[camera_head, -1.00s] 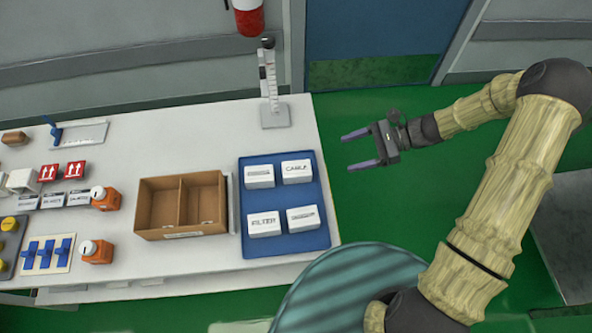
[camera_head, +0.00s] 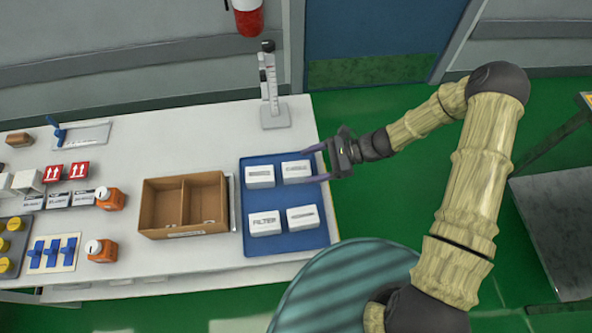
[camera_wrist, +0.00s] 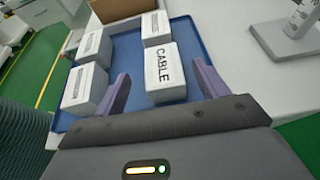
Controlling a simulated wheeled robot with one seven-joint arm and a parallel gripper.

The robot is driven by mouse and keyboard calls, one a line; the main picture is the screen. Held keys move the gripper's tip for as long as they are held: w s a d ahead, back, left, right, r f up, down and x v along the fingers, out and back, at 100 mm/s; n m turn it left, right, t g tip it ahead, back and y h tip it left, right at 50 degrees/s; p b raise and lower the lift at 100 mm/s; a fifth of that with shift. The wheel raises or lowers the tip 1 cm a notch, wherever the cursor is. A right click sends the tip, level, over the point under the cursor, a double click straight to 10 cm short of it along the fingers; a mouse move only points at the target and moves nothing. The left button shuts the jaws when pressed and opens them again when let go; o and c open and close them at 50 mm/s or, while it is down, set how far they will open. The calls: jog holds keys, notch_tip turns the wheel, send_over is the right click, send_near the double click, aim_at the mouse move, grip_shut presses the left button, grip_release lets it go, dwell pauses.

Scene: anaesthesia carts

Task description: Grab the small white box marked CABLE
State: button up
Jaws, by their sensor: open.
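The small white box marked CABLE (camera_head: 296,171) sits at the back right of the blue tray (camera_head: 286,244) on the white table. In the wrist view the CABLE box (camera_wrist: 165,72) shows its black lettering clearly. My gripper (camera_head: 314,164) is open at the tray's right edge, its purple fingers pointing left toward the box. In the wrist view the fingers (camera_wrist: 163,88) lie on either side of the box's near end, with gaps showing.
Other white boxes share the tray: one beside it (camera_head: 260,176), the FILTER box (camera_head: 265,223) and another (camera_head: 302,217). A cardboard bin (camera_head: 183,204) stands left of the tray. A measuring stand (camera_head: 272,95) is behind it.

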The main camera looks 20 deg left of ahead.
aim_at(301, 168)
jog(key=shift+a, duration=0.1)
jog(key=p+x, duration=0.1)
jog(key=x, duration=0.4)
jog(key=shift+w+f+p, duration=0.15)
jog(key=shift+f+p, duration=0.2)
jog(key=shift+p, duration=0.05)
jog(key=shift+c, duration=0.4)
jog(key=c, duration=1)
